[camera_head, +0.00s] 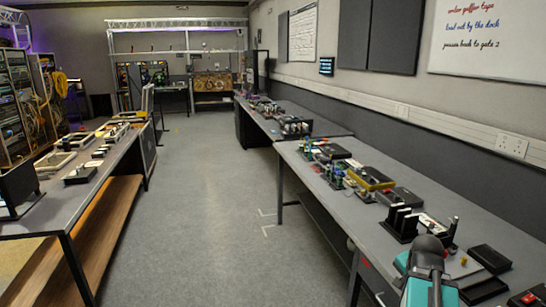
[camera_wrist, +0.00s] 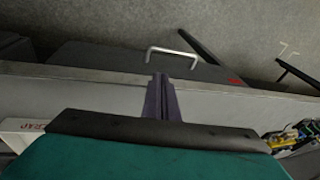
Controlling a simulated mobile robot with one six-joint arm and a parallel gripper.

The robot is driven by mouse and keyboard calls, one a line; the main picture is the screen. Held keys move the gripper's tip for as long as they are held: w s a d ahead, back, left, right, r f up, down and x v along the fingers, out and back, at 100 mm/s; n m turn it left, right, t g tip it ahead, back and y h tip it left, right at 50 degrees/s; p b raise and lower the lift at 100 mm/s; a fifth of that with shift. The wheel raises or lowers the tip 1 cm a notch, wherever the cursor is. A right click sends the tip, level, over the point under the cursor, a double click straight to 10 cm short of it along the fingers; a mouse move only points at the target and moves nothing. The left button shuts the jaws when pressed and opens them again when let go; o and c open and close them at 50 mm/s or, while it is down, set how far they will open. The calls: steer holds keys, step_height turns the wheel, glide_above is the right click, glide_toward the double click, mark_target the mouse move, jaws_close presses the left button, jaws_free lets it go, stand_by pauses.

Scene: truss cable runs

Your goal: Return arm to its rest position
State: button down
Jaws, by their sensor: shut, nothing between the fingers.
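My gripper (camera_wrist: 160,84) shows in the wrist view with its two dark fingers together and nothing between them. It points over the front edge of a grey bench (camera_wrist: 80,98), close to a metal bar handle (camera_wrist: 172,56) beyond that edge. Part of my arm (camera_head: 428,262), teal and dark grey, rises at the bottom right of the head view, over the near end of the right-hand bench (camera_head: 330,199). My fingers cannot be made out in the head view.
Black trays (camera_head: 490,259), a black slotted rack (camera_head: 402,222) and a yellow case (camera_head: 370,178) stand on the bench around and beyond my arm. A white box with red letters (camera_wrist: 15,127) is at left in the wrist view. The aisle floor (camera_head: 205,200) is clear.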

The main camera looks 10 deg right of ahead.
steer(key=s+a+f+n+g+y+b, duration=0.1)
steer(key=s+a+f+n+g, duration=0.15)
steer(key=a+f, duration=1)
steer(key=s+a+f+n+g+y, duration=0.1)
steer(key=a+f+n+g, duration=0.15)
steer(key=a+f, duration=1)
steer(key=s+a+f+n+g, duration=0.1)
steer(key=s+a+f+n, duration=0.2)
steer(key=s+f, duration=0.3)
steer(key=s+a+f+n+g, duration=0.1)
steer(key=s+a+f+n, duration=0.3)
steer(key=s+f, duration=0.2)
steer(key=s+a+f+n+g+b, duration=0.1)
steer(key=s+a+f+n, duration=0.2)
steer(key=s+f, duration=0.4)
steer(key=shift+a+f+n, duration=0.35)
steer(key=shift+n, duration=0.25)
